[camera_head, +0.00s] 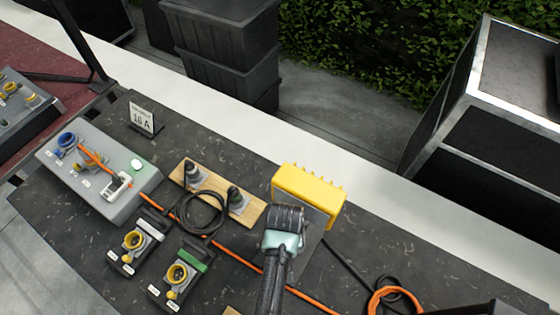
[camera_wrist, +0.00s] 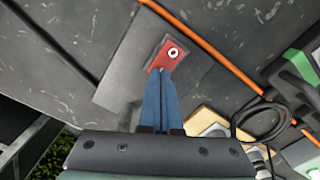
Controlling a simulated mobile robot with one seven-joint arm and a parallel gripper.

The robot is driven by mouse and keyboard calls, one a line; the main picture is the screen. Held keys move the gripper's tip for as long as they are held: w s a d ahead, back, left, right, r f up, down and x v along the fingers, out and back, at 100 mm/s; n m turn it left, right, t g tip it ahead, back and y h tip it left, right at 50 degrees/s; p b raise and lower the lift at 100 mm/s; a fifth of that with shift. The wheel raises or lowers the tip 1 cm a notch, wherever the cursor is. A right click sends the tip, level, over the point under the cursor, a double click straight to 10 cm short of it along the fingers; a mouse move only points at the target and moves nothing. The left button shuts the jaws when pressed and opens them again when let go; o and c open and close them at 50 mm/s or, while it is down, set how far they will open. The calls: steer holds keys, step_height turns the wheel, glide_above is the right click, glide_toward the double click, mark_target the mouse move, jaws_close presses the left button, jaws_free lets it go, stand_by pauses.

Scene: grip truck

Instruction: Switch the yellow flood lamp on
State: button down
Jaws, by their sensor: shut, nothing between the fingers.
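The yellow flood lamp (camera_head: 308,188) stands on the dark bench in the head view, with ribs along its top edge. In the wrist view, a grey plate (camera_wrist: 118,88) carries a red switch plate (camera_wrist: 160,60) with a small round white-ringed button (camera_wrist: 173,53). My gripper (camera_wrist: 162,72) is shut and empty, its blue fingers together. Their tips overlap the lower edge of the red plate, just short of the button in the picture; I cannot tell whether they touch. In the head view my wrist covers part of the lamp and the fingertips are hidden.
A grey socket box (camera_head: 100,172), a wooden board with two dark plugs (camera_head: 216,194), a black cable coil (camera_head: 202,213) and two boxes with yellow sockets (camera_head: 137,243) lie left. An orange cable (camera_head: 232,252) crosses the bench. A large black case (camera_head: 490,140) stands right.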

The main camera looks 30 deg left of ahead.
steer(key=shift+f+b, duration=0.3)
steer(key=shift+f, duration=0.2)
step_height(320, 180, up, 7)
steer(key=p, duration=0.7)
steer(key=shift+r, duration=0.1)
steer(key=shift+s, duration=0.1)
stand_by(0.6)
